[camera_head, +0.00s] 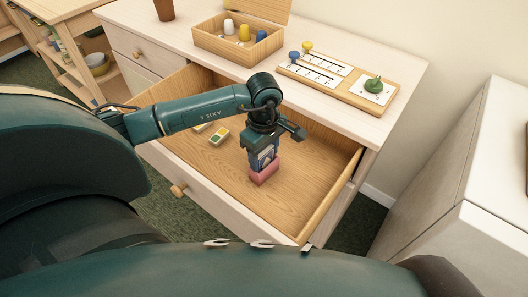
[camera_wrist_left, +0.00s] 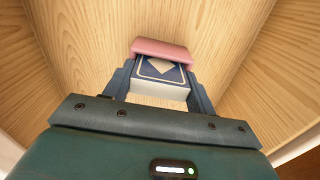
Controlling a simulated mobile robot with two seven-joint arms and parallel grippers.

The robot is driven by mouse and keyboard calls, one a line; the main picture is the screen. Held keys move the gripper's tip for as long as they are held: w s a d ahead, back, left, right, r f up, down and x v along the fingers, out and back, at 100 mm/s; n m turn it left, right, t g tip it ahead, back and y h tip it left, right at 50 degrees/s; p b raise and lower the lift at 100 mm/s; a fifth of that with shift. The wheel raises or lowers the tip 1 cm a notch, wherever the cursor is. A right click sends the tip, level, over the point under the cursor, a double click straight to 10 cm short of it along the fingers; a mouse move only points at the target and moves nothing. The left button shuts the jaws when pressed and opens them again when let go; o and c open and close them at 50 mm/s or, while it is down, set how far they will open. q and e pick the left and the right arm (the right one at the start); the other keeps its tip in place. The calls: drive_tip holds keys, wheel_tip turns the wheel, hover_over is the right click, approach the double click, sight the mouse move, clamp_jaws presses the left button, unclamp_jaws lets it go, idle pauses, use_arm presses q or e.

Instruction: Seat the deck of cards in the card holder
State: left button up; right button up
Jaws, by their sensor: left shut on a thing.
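The deck of cards (camera_head: 264,158) is dark blue with a pale diamond on its face. My left gripper (camera_head: 262,152) is shut on the deck and points down into the open drawer. The pink card holder (camera_head: 265,174) is in the drawer directly below the deck. In the left wrist view the deck (camera_wrist_left: 163,72) sits between the two fingers, and its far end meets the pink holder (camera_wrist_left: 161,49). The deck's far end is hidden by the holder, and I cannot tell how deep it sits. My right gripper is not in view.
The open wooden drawer (camera_head: 310,190) has raised walls around my left gripper. Small yellow-green boxes (camera_head: 219,136) lie at its left. On the cabinet top stand a wooden box with pegs (camera_head: 240,45) and a slotted board (camera_head: 338,80). The drawer floor's right part is clear.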

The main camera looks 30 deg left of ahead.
use_arm(q)
drive_tip(key=shift+f, duration=0.2)
drive_tip(key=o, duration=1)
drive_tip(key=shift+r, duration=0.1)
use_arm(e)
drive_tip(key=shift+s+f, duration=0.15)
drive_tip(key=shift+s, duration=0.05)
use_arm(q)
drive_tip(key=shift+r, duration=0.2)
wheel_tip(320, 180, up, 12)
drive_tip(key=shift+p, duration=0.35)
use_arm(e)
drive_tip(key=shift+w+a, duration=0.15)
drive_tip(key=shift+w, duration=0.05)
